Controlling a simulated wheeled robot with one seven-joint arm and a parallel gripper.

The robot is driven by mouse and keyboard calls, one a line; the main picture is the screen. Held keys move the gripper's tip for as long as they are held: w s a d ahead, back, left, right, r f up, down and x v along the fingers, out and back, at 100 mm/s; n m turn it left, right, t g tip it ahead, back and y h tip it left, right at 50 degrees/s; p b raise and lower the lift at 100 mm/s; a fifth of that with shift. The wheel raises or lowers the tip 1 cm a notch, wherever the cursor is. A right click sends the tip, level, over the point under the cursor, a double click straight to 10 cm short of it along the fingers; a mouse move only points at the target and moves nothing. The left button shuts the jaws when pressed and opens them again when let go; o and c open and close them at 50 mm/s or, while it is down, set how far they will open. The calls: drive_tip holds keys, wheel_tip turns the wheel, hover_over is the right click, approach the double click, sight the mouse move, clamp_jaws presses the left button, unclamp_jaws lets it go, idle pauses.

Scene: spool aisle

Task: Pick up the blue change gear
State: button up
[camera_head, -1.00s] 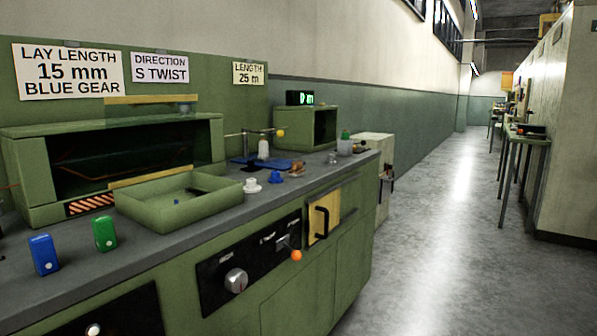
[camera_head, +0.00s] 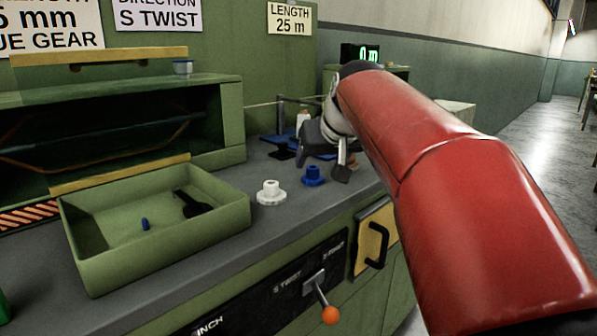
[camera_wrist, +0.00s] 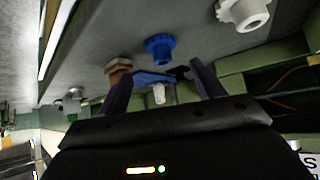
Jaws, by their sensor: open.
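The blue change gear (camera_head: 313,176) stands on the grey bench top, just right of a white gear (camera_head: 270,192). My gripper (camera_head: 327,163) hangs just behind and to the right of the blue gear, with one fingertip close to its right side. In the wrist view the blue gear (camera_wrist: 159,48) shows beyond the fingertips, roughly midway across the gap between the open fingers (camera_wrist: 161,69). Nothing is held. The white gear (camera_wrist: 243,12) appears at the upper right there. My arm hides part of the bench behind the gripper.
A green tray (camera_head: 165,240) holding a small blue piece and a dark tool lies left of the gears. An orange-knobbed lever (camera_head: 330,314) sticks out from the bench front. In the wrist view, a brown part (camera_wrist: 118,65) and a white bottle (camera_wrist: 159,94) stand near the fingers.

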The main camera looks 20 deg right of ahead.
sight(313, 168)
drive_tip(key=x, duration=0.6)
drive_tip(key=shift+w+a, duration=0.15)
drive_tip(key=shift+w, duration=0.15)
drive_tip(key=c, duration=1.2)
